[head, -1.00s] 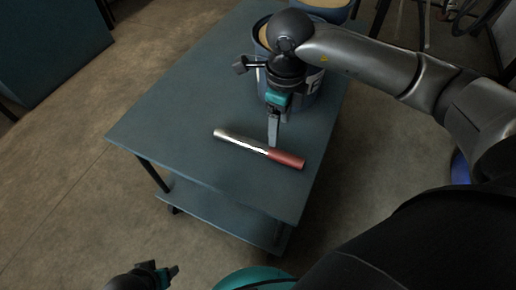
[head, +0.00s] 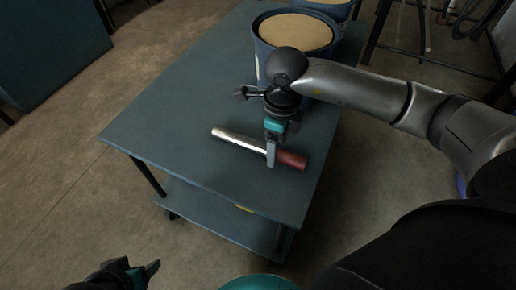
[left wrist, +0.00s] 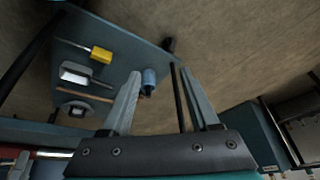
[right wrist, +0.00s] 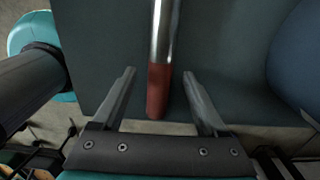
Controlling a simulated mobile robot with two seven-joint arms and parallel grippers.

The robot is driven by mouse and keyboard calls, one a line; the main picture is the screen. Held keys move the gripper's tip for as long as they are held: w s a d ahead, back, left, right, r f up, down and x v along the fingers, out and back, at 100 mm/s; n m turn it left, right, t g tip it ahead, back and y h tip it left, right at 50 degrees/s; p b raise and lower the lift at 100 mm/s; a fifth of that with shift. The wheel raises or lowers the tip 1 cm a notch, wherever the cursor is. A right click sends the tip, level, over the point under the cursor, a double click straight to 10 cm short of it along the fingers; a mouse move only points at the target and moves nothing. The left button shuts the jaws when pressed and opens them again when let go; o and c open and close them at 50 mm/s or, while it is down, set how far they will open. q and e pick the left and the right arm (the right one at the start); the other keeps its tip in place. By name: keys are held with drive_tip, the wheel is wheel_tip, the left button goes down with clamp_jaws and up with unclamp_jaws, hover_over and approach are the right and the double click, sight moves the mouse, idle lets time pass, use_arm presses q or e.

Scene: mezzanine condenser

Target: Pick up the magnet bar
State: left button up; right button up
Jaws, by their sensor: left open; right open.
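The magnet bar lies on the blue-grey cart top, with a shiny silver rod (head: 235,138) on the left and a red handle (head: 292,160) on the right. My right gripper (head: 271,160) points down over the bar, near where rod and handle meet, and hides a bit of it. In the right wrist view the open fingers (right wrist: 159,72) stand on either side of the red handle (right wrist: 157,95), with a gap on both sides. My left gripper (head: 146,270) is open and empty at the lower left, away from the bar; its fingers show in the left wrist view (left wrist: 160,73).
A blue drum (head: 262,55) with a tan top stands on the cart (head: 180,110) behind my right gripper. The lower shelf (head: 215,220) holds a yellow-handled tool (left wrist: 101,54), a blue item (left wrist: 149,78) and other tools. The left part of the cart top is clear.

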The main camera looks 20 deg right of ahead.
drive_tip(key=shift+f, duration=0.75)
use_arm(q)
drive_tip(key=shift+s+r, duration=0.1)
drive_tip(key=shift+r, duration=0.7)
use_arm(e)
clamp_jaws()
